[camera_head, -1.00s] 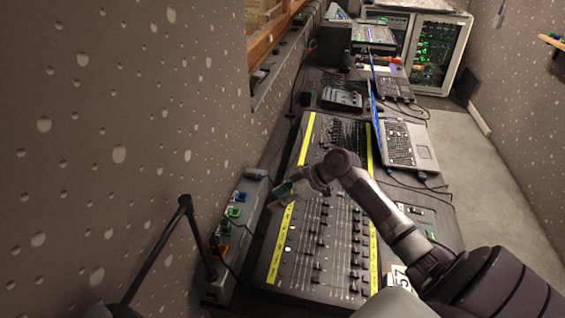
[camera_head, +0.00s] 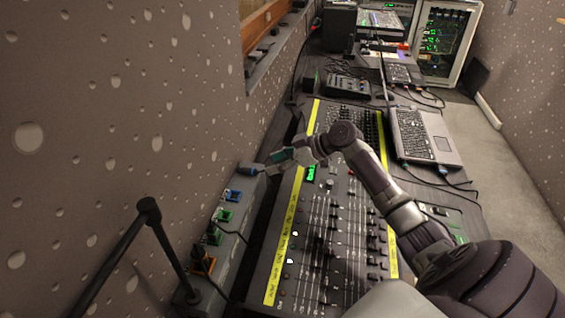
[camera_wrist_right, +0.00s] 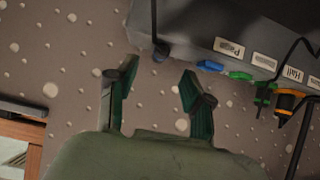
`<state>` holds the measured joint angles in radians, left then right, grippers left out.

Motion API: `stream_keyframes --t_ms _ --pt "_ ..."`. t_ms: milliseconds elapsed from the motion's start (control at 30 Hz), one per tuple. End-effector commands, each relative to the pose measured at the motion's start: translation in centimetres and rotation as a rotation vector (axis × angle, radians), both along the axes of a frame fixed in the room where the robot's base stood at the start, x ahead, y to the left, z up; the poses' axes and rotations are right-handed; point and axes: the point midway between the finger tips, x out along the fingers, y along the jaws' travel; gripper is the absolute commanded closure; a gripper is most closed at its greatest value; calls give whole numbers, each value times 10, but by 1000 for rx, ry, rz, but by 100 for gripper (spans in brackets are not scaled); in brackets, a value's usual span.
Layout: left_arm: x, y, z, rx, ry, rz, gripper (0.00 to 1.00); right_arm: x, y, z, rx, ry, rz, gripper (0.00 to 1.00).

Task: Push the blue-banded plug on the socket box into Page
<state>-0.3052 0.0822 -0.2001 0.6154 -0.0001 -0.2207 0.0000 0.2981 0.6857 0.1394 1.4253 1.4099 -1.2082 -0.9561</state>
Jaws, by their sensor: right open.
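The socket box (camera_head: 232,250) is a long grey box along the wall, left of the mixing desk. Its blue socket (camera_head: 233,195) is nearest the far end; the Page label (camera_wrist_right: 229,47) is beside it in the right wrist view. A dark bluish plug (camera_head: 250,169), seemingly the blue-banded one, is at the box's far end. It also shows in the right wrist view (camera_wrist_right: 161,52) with a cable; its band is unclear there. My right gripper (camera_head: 276,160) is just right of this plug. Its fingers (camera_wrist_right: 155,80) are apart and empty, with the plug beyond them.
Green (camera_head: 214,235) and orange (camera_head: 203,262) plugs with cables sit along the box nearer me. The mixing desk (camera_head: 325,235) lies under my right arm. A dark jointed rod (camera_head: 150,207) stands at the left. A laptop (camera_head: 420,140) stands at right.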

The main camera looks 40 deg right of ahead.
Motion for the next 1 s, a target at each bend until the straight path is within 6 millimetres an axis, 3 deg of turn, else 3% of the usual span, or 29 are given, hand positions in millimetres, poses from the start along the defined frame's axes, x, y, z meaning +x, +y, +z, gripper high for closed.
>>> stream_keyframes --t_ms 400,900,1000 --pt "7 0 -29 -1 -11 2 60 36 31 -33 2 0 1 49" --pt "10 -3 -33 -4 -16 2 60 43 38 -37 0 2 0 49" --pt "9 -3 -33 -4 -14 2 60 43 38 -37 0 2 0 66"
